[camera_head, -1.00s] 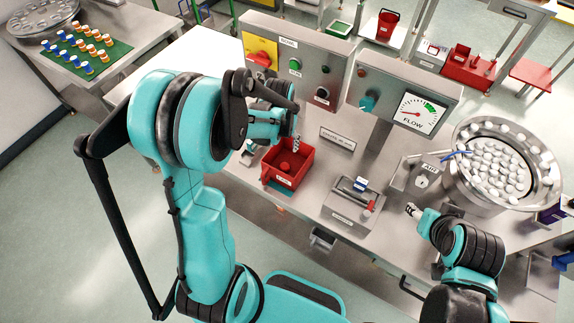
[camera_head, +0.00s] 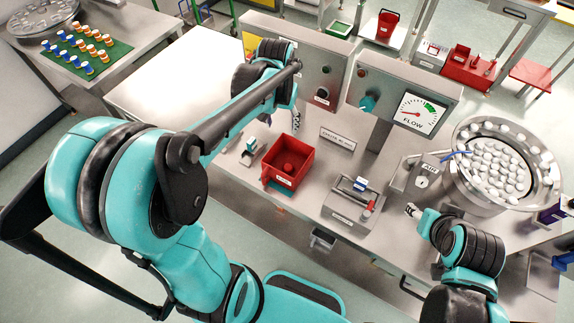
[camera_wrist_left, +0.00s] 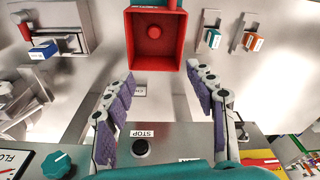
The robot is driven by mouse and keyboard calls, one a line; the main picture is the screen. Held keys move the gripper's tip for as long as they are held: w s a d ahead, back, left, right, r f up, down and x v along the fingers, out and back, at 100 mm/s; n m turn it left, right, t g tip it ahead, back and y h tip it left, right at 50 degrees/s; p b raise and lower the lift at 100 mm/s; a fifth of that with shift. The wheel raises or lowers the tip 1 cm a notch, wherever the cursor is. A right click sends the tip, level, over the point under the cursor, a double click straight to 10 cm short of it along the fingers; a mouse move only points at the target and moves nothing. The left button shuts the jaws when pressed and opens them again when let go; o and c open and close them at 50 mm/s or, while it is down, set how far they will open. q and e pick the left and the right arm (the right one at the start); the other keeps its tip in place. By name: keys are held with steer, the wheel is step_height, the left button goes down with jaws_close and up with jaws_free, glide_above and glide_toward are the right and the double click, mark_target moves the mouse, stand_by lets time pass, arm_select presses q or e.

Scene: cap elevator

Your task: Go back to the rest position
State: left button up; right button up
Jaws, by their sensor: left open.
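My left gripper (camera_head: 296,121) is in front of the control panel, beyond the red bin (camera_head: 288,163) in the head view. The left wrist view shows the gripper (camera_wrist_left: 163,85) open, its two padded fingers apart with nothing between them. The red bin (camera_wrist_left: 156,38) is past the fingertips there. My left forearm hides part of the panel. My right gripper (camera_head: 412,210) is low over the bench, left of the round bowl of white caps (camera_head: 500,170); its jaws are too small to read.
The control panel (camera_head: 330,60) and the flow gauge box (camera_head: 415,105) stand along the bench's back. A metal fixture with a red knob (camera_head: 352,203) sits right of the bin. Small holders with a green-topped piece (camera_head: 251,144) sit left of it. A white table (camera_head: 170,85) is clear.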

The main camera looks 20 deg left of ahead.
stand_by(0.5)
arm_select(q)
steer(key=s+d+f+t+b, duration=0.3)
steer(key=s+f+b, duration=0.3)
steer(key=f+b, duration=0.2)
steer(key=s+d+f+m+t+b, duration=0.1)
steer(key=s+d+f+t+b, duration=0.1)
steer(key=s+f+b, duration=0.5)
steer(key=d+f+b, duration=0.1)
steer(key=b, duration=0.2)
steer(key=shift+s+d+t+b, duration=0.2)
steer(key=shift+t+b, duration=0.1)
steer(key=shift+t, duration=0.1)
stand_by(0.7)
